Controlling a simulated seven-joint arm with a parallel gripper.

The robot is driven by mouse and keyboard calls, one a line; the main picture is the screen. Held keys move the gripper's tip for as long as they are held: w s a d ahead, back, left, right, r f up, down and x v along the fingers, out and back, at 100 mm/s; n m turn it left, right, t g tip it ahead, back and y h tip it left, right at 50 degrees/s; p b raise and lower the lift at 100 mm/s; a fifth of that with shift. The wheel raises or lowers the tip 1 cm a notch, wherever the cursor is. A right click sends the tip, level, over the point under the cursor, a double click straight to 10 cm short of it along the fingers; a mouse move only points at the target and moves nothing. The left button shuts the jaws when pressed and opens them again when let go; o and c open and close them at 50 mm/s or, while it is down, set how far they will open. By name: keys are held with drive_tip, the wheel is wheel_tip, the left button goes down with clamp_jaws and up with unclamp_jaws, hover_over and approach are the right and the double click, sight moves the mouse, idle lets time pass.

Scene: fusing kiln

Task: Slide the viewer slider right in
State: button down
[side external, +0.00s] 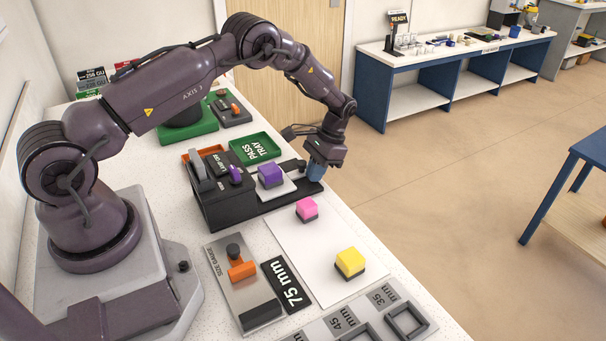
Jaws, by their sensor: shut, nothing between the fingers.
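The viewer is a black box (228,211) with a low black track (293,198) running out from its right side. What looks like its slider is a pale plate (285,187) on this track, carrying a purple cube (270,175). The plate sits beside the box, with its left part hidden by the cube and box. My gripper (317,179) is shut and empty, pointing down at the track's outer right end. Its fingers hide part of that end. I cannot tell whether they touch the track or the slider.
A pink block (307,209) and a yellow block (350,262) stand on a white sheet (310,254) in front. A green pass tray (268,139) lies behind the viewer. An orange-handled size gauge (222,264) lies at front left. The bench's right edge is close to my gripper.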

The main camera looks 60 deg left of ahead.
sight(271, 194)
drive_tip(key=shift+s+r, duration=0.2)
drive_tip(key=shift+s, duration=1.5)
drive_tip(key=shift+s, duration=0.1)
drive_tip(key=s, duration=0.7)
drive_tip(key=shift+s, duration=0.3)
drive_tip(key=shift+w, duration=0.1)
